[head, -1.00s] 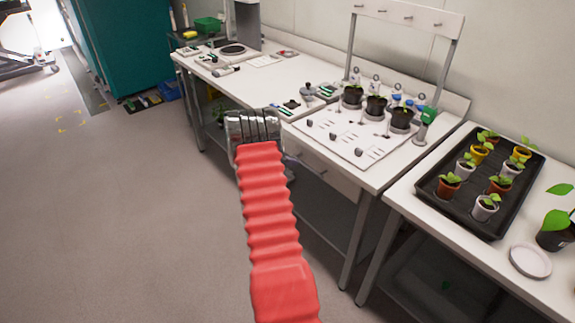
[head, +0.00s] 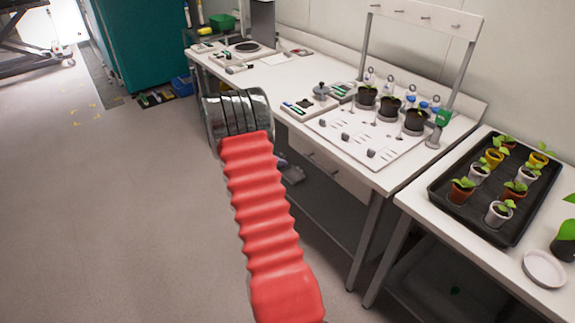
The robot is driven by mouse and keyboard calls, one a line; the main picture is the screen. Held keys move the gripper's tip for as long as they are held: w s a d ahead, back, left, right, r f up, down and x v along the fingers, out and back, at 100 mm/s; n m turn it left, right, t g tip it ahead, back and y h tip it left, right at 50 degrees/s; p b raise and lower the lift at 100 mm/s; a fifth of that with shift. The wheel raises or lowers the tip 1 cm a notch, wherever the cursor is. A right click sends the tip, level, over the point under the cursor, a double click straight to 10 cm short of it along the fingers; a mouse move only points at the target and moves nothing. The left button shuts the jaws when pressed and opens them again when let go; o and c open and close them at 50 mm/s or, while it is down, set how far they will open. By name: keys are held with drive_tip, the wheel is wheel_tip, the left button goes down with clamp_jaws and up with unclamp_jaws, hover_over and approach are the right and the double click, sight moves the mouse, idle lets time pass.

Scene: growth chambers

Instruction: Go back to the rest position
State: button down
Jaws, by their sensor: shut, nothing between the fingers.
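My arm reaches up through the middle of the head view, with a red ribbed sleeve ending in a shiny metal joint with dark bands. The metal joint is in front of the left side of the white workbench (head: 335,172), over the floor. I cannot make out my gripper's fingers in this view. No carried thing is visible at the arm's end.
The workbench holds a white panel (head: 330,128) and several dark plant pots (head: 390,107). At right, a black tray (head: 435,200) of seedlings and a white dish (head: 544,268) sit on another bench. Open floor (head: 110,220) lies left; a teal cabinet (head: 145,45) stands behind.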

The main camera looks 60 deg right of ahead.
drive_tip(key=shift+a+r, duration=0.3)
drive_tip(key=shift+a, duration=0.1)
idle(0.5)
drive_tip(key=s+a+f+m+g+y, duration=0.1)
drive_tip(key=s+a+f+m+y, duration=0.15)
drive_tip(key=s+a+m, duration=0.4)
drive_tip(key=s+a+r+m+t+y, duration=0.2)
drive_tip(key=a+r, duration=0.7)
drive_tip(key=a, duration=0.7)
drive_tip(key=s+a+r+m+t+y, duration=0.3)
drive_tip(key=a+r, duration=0.6)
drive_tip(key=a, duration=0.7)
drive_tip(key=s+a+r+m+t+y, duration=0.2)
drive_tip(key=a+r, duration=0.7)
drive_tip(key=a, duration=0.6)
drive_tip(key=shift+s+a+r+m+t, duration=0.25)
drive_tip(key=shift+s+a+m+t, duration=0.25)
drive_tip(key=shift+s+t, duration=0.85)
